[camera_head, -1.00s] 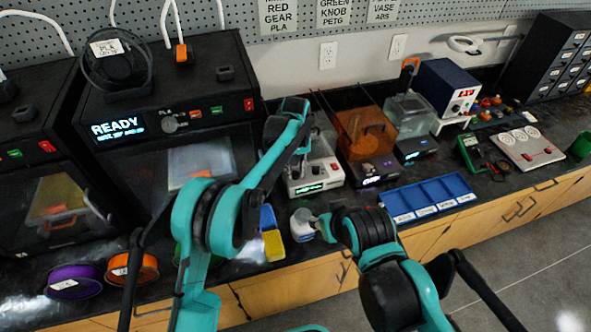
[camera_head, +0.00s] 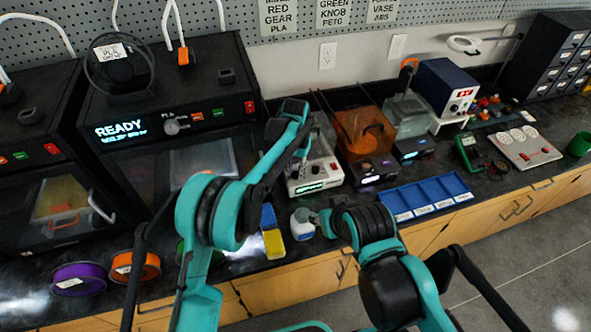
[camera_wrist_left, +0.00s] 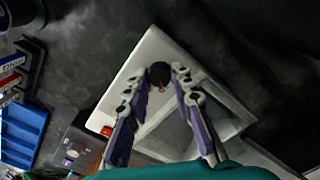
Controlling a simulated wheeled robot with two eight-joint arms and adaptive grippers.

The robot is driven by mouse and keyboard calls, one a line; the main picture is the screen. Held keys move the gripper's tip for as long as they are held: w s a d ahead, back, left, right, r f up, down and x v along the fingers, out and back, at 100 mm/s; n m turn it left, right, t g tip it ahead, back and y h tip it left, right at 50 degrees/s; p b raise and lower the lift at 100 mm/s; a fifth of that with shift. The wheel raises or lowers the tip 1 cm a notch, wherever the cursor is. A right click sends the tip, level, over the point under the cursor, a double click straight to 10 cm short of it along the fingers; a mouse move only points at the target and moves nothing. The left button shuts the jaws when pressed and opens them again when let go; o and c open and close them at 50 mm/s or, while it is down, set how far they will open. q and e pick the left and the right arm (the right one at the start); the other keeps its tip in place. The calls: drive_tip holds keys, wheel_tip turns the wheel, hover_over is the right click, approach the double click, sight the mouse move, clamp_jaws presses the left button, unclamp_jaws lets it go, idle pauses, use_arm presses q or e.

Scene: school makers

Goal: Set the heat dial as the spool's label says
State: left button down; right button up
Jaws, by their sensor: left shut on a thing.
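A black round knob (camera_wrist_left: 158,72) sits on a white device (camera_wrist_left: 145,50) in the left wrist view. I take it for the heat dial; its mark is too small to read. My left gripper (camera_wrist_left: 163,82) is shut on this knob, one purple-grey finger on either side. In the head view the white device (camera_head: 327,174) stands behind my left arm, with a lit green display whose text I cannot read. A black spool (camera_head: 119,70) with a white label (camera_head: 110,52) sits on the printer; the label seems to say PLA, its lower line blurred.
The printer (camera_head: 230,92) shows READY. An orange-lidded box (camera_head: 364,135) stands right of the white device. A blue compartment tray (camera_head: 428,194) lies near the bench's front edge.

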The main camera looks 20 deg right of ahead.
sight(296, 173)
idle(0.4)
use_arm(q)
drive_tip(key=c, duration=1.3)
unclamp_jaws()
drive_tip(key=shift+r, duration=0.1)
wheel_tip(296, 173, up, 12)
drive_tip(key=shift+f, duration=0.1)
